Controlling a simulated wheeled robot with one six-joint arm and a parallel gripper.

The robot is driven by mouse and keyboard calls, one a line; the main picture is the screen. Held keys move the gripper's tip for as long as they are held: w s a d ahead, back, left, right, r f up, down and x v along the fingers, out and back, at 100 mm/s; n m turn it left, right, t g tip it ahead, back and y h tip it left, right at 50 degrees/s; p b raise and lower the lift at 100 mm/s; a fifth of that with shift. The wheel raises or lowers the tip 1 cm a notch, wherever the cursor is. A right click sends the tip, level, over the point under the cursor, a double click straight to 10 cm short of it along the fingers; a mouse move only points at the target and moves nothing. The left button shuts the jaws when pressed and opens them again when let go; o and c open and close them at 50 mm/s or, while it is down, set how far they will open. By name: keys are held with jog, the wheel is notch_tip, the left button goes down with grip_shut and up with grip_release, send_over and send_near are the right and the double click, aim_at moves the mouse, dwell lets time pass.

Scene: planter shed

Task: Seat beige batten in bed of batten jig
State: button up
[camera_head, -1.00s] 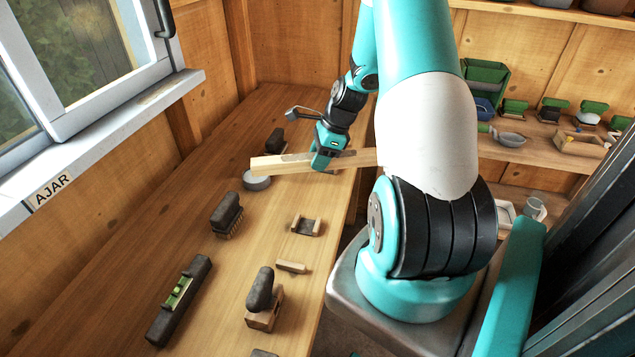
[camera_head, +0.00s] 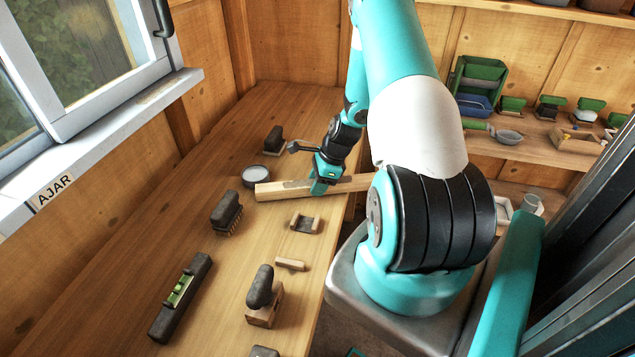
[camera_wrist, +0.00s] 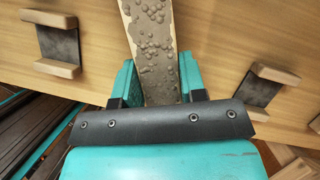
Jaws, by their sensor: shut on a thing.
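My gripper (camera_head: 325,185) is shut on a long beige batten (camera_head: 271,191), with its jaws around the middle part. The batten lies roughly level across the bench edge, and its right end is hidden behind my arm. In the wrist view the batten (camera_wrist: 150,40) runs up from between the fingers (camera_wrist: 157,85) and shows a grey, bumpy patch. A small cradle with a dark bed and wooden end cheeks, seemingly the batten jig (camera_head: 305,223), lies on the bench just nearer than the batten, apart from it. The wrist view shows two such cradles, left (camera_wrist: 60,43) and right (camera_wrist: 262,92).
The bench (camera_head: 190,270) also holds a round tin (camera_head: 256,175), a brush (camera_head: 227,212), a dark level (camera_head: 180,298), a small wooden piece (camera_head: 290,264) and a dark-handled block (camera_head: 262,300). The window ledge (camera_head: 130,125) borders the left side.

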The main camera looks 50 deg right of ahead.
jog(key=shift+f, duration=0.25)
jog(key=o, duration=1)
jog(key=shift+r, duration=0.1)
